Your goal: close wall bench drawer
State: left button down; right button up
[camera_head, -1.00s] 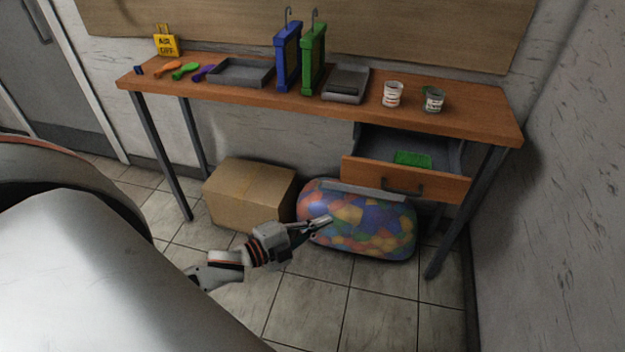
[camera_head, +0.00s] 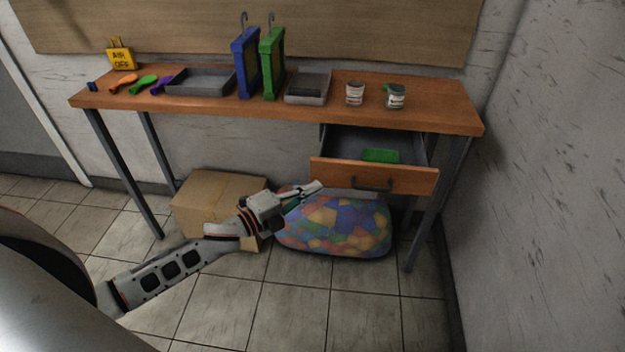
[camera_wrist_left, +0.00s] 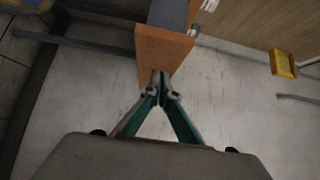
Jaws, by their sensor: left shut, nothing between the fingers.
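The wall bench (camera_head: 230,108) has an open drawer (camera_head: 372,178) under its right end, pulled out toward me. The drawer has a wooden front with a dark handle (camera_head: 372,184), and a green item (camera_head: 381,156) lies inside. My left gripper (camera_head: 318,187) is shut and empty, close to the lower left of the drawer front in the head view. In the left wrist view, the fingertips (camera_wrist_left: 160,76) overlap the end of a wooden piece (camera_wrist_left: 160,52), which looks like the drawer front. I cannot tell whether they touch it. My right gripper is not in view.
Blue (camera_head: 246,62) and green (camera_head: 273,62) frames, trays and two tins (camera_head: 355,92) stand on top. The right wall (camera_head: 530,180) is close. The front floor is clear.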

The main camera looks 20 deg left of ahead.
aim_at(324, 173)
pick_arm(q)
jog(key=w, duration=0.1)
jog(key=w+a, duration=0.1)
jog(key=w, duration=0.1)
jog(key=shift+w+a, duration=0.1)
jog(key=shift+w, duration=0.15)
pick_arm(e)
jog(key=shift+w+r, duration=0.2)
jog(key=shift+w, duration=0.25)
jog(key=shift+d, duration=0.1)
